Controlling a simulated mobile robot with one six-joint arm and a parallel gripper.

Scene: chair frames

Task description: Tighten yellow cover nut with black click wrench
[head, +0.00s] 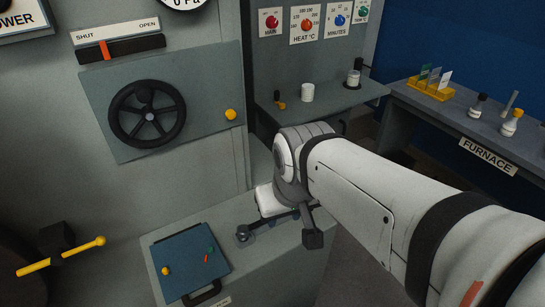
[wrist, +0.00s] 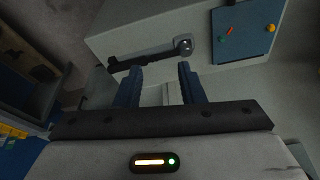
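A black wrench-like tool lies on the grey bench; its round head (head: 244,235) is beside the blue plate (head: 215,240). In the wrist view, the dark tool (wrist: 145,57) runs across, beyond my fingertips. My gripper (wrist: 158,74) is open, with two dark blue fingers apart and nothing seen between them. In the head view, my arm hides part of the tool and gripper. A yellow knob (head: 166,270) sits on the blue plate, and another yellow knob (head: 230,114) is on the grey wheel door. I cannot tell which is the cover nut.
The blue plate also carries a green knob (head: 210,250), a red mark and a black front handle (head: 203,294). A black handwheel (head: 147,113) is on the door. A shelf and the furnace bench (head: 440,120) stand behind right.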

